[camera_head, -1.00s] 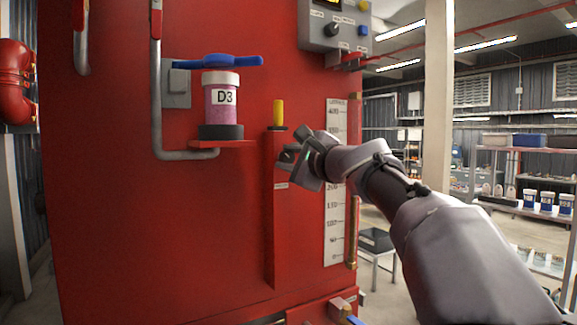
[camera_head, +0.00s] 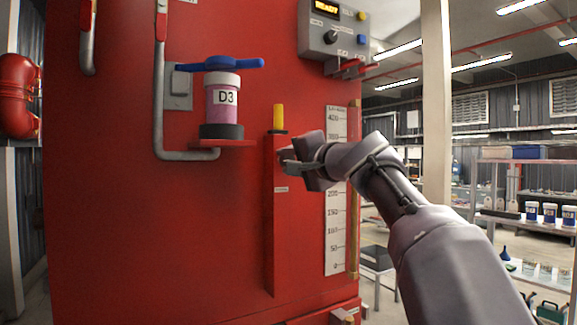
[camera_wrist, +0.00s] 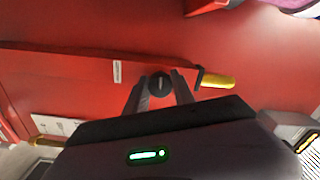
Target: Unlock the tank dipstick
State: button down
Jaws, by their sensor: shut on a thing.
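The tank dipstick has a yellow handle (camera_head: 278,117) that stands upright at the top of a narrow red tube (camera_head: 280,240) on the front of the red tank. In the wrist view the yellow handle (camera_wrist: 217,81) lies to the right of my fingers. A round black knob (camera_wrist: 161,84) with a pale mark on its face sits on the tube's side, between my two fingertips. My gripper (camera_head: 285,160) is at the upper part of the tube, below the handle, and is shut on the knob. In the head view my gripper hides the knob.
A pink jar labelled D3 (camera_head: 224,104) with a blue handle on top stands on a red shelf to the left. A white level scale (camera_head: 336,230) is right of the tube. A control box (camera_head: 334,30) reading READY hangs above. Shelving stands at the far right.

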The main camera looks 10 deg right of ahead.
jog(key=shift+n, duration=0.6)
jog(key=c, duration=1.1)
grip_release()
jog(key=shift+o, duration=0.2)
jog(key=b+v, duration=0.8)
jog(key=v, duration=0.9)
jog(key=shift+s, duration=0.2)
